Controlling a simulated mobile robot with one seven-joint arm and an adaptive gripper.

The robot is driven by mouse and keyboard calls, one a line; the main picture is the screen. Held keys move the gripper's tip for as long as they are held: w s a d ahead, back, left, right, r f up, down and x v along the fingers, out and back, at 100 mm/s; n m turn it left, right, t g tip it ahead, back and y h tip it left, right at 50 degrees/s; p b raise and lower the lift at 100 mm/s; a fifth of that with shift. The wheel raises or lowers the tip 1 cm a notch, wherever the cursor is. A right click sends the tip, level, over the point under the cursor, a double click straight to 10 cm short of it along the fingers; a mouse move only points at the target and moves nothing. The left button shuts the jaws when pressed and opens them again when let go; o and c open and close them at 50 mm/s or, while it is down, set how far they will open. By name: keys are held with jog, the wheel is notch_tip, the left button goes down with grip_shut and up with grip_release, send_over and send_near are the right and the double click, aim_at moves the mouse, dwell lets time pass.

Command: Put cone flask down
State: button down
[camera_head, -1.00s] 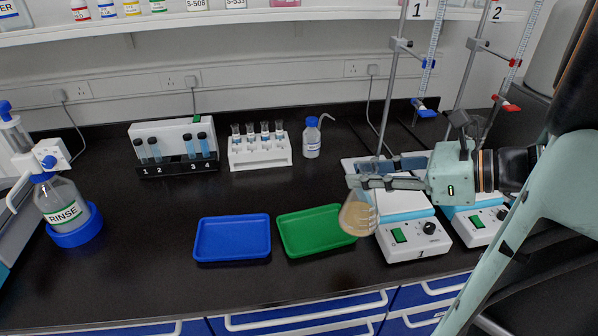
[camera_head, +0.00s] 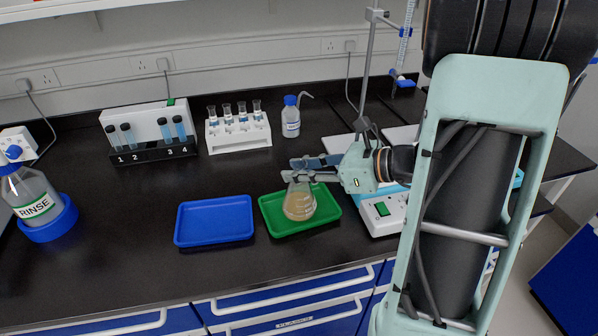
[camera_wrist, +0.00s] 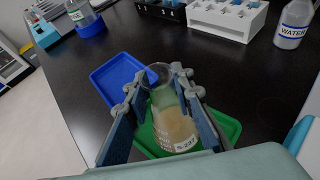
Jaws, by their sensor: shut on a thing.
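The cone flask (camera_head: 299,205) is clear glass with a tan liquid and stands upright over the green tray (camera_head: 331,203). My gripper (camera_head: 304,169) is shut on its neck. In the wrist view the flask (camera_wrist: 172,125) sits between both fingers of my gripper (camera_wrist: 160,88), with a label reading S-237. The green tray (camera_wrist: 228,126) shows behind and below it. I cannot tell whether the flask's base touches the tray.
A blue tray (camera_head: 214,238) lies just left of the green one. A hotplate stirrer (camera_head: 383,222) is close on the right. A test tube rack (camera_head: 239,140), a vial rack (camera_head: 150,152) and a water bottle (camera_head: 290,122) stand behind. A rinse bottle (camera_head: 35,201) is at the left.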

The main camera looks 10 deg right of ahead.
jog(key=shift+f, duration=0.1)
jog(key=c, duration=2.1)
grip_release()
jog(key=shift+f, duration=0.25)
jog(key=o, duration=0.4)
jog(key=shift+o, duration=0.2)
jog(key=shift+r, duration=0.1)
jog(key=v, duration=1.2)
jog(key=shift+p, duration=0.4)
